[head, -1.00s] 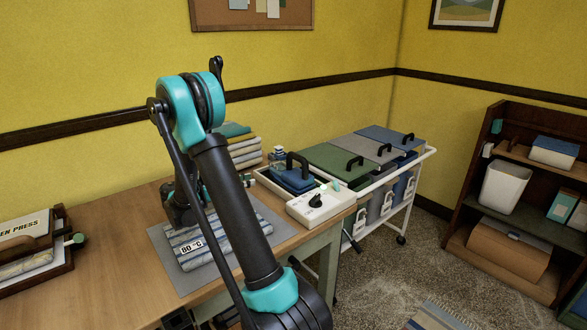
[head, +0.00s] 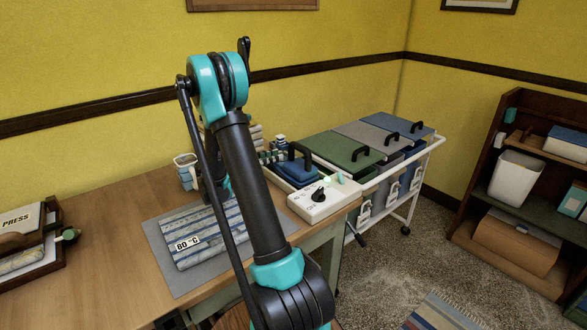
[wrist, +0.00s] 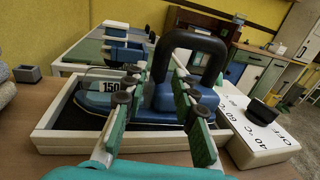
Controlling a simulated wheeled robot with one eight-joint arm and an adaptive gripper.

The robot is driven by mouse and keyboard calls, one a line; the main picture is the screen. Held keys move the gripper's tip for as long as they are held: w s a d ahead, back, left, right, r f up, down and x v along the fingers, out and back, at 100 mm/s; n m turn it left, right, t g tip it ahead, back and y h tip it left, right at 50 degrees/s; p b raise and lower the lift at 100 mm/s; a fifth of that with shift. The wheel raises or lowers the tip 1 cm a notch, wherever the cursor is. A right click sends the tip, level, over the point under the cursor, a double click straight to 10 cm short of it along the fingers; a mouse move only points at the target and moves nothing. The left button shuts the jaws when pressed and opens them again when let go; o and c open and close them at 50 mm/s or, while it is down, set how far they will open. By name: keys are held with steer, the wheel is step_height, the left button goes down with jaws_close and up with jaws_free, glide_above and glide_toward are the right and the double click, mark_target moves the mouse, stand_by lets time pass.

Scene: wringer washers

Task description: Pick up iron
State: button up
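The iron (head: 297,172) is blue with a black handle and sits in a shallow tray at the back right of the wooden table. In the wrist view the iron (wrist: 165,97) is directly ahead in the white-rimmed tray (wrist: 75,146), with a "150" label on its left. My gripper (wrist: 168,64) is open. Its two green fingers reach toward the iron and overlap it and its handle in the picture. Nothing is visibly held between them, and I cannot tell whether they touch it. In the head view my arm partly hides the gripper.
A white dial box (head: 322,204) stands close to the tray's right. A folded striped cloth (head: 200,232) lies on a grey mat; a mug (head: 186,176) stands behind it. A cart with lidded bins (head: 345,150) adjoins the table's right end.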

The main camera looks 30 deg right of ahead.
mark_target(291, 160)
steer(key=shift+s+d+f, duration=0.15)
steer(key=shift+d, duration=1.65)
steer(key=shift+s+d+f, duration=0.15)
steer(key=shift+d, duration=1.65)
jaws_close()
